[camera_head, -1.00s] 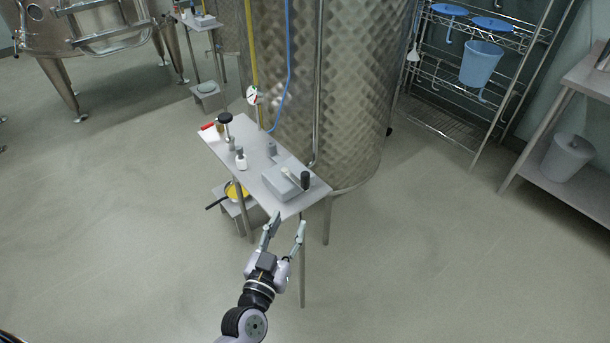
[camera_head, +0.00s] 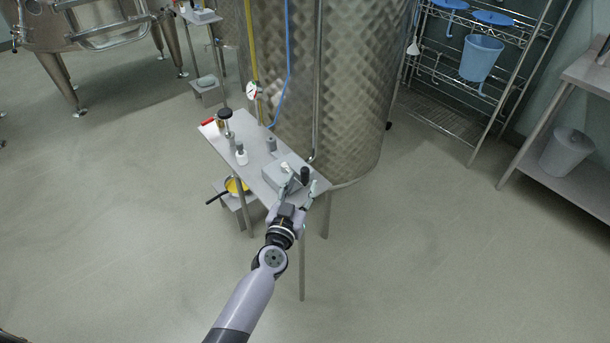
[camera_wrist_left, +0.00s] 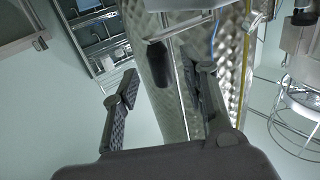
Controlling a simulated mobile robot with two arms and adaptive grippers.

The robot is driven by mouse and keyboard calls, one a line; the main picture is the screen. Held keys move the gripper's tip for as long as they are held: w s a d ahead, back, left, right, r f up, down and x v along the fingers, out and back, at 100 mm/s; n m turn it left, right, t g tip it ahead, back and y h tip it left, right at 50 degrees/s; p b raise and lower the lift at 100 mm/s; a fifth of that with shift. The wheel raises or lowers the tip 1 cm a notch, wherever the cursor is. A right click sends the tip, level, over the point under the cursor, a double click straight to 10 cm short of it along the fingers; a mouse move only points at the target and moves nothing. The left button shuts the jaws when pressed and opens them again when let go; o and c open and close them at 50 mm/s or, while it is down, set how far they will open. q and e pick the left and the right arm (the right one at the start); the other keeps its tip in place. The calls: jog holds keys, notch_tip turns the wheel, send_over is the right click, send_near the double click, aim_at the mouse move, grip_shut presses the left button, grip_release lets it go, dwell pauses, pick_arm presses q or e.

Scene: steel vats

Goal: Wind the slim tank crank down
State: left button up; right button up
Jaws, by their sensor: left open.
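The slim tank (camera_head: 345,80) is a tall, dimpled steel cylinder. A narrow steel table (camera_head: 250,150) stands in front of it. A grey box (camera_head: 278,172) sits at the table's near end, with an upright black crank handle (camera_head: 305,173) at its right side. My left gripper (camera_head: 300,187) is open at this end of the table, its fingers close around the handle. In the left wrist view the black handle (camera_wrist_left: 160,63) shows between the two spread fingers, nearer the right one. Contact cannot be told. The crank's arm is mostly hidden in the head view.
On the table stand a white bottle (camera_head: 241,155) and a black-topped item (camera_head: 225,115). A yellow pan (camera_head: 236,187) sits on a low stool underneath. A wire rack with a blue bucket (camera_head: 480,58) stands at the back right. The floor in front is free.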

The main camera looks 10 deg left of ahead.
aim_at(304, 180)
pick_arm(q)
jog(key=shift+w+d, duration=0.1)
jog(key=shift+w, duration=2)
grip_shut()
